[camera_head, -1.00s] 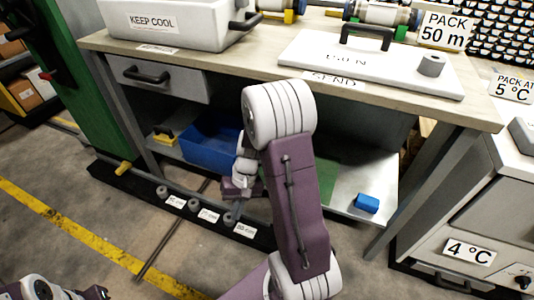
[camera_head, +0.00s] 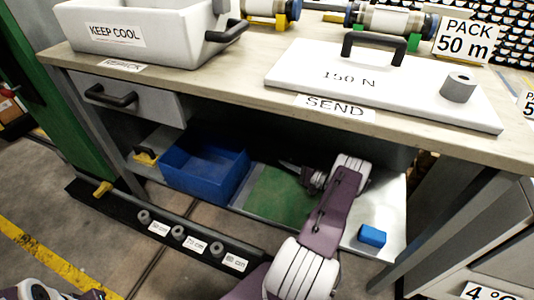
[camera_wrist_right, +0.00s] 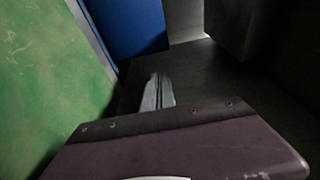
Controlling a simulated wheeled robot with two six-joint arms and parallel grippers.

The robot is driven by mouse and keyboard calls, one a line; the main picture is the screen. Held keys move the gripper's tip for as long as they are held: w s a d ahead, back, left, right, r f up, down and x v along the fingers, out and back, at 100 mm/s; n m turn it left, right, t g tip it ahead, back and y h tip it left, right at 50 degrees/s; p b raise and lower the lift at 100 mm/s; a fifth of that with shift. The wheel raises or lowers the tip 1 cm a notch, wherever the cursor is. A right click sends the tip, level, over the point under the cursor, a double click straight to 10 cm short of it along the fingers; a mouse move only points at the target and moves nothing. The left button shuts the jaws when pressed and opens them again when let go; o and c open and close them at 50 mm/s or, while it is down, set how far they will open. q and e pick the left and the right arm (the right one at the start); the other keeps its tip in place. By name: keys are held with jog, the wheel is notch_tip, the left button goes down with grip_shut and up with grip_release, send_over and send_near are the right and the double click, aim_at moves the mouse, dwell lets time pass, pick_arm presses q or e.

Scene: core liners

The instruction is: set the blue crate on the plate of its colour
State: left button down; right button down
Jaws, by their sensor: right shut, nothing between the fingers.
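The blue crate (camera_head: 186,183) stands upright and open-topped on the low shelf under the bench, left of a flat green plate (camera_head: 270,200). No blue plate can be made out in these views. My right gripper (camera_head: 287,166) is shut and empty, reaching under the bench above the back of the green plate, to the right of the crate and apart from it. In the right wrist view its closed fingers (camera_wrist_right: 158,92) point past the green plate (camera_wrist_right: 45,80) at left, with a blue surface (camera_wrist_right: 130,25), likely the crate, beyond. My left gripper's fingers do not show.
A small blue block (camera_head: 371,236) lies on the pale shelf at right. The bench top (camera_head: 225,75) overhangs the shelf, with a drawer (camera_head: 140,108) at left. A black rail (camera_head: 180,245) with grey rings runs along the front. A yellow-handled item (camera_head: 146,156) is left of the crate.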

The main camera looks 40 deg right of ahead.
jog(key=b, duration=0.4)
send_near(247, 153)
jog(key=w+d, duration=0.3)
jog(key=w, duration=0.1)
jog(key=w+a+b, duration=0.1)
jog(key=w+a, duration=0.1)
jog(key=shift+w+a+f, duration=0.1)
jog(key=shift+w+a, duration=0.2)
jog(key=shift+a, duration=0.1)
jog(key=shift+w+a, duration=0.15)
jog(key=shift+a, duration=0.15)
jog(key=shift+w+a+p, duration=0.2)
jog(key=shift+w+a, duration=0.05)
jog(key=shift+a, duration=0.2)
jog(key=shift+w+a+p, duration=0.2)
jog(key=shift+w+a, duration=0.1)
jog(key=shift+a, duration=0.2)
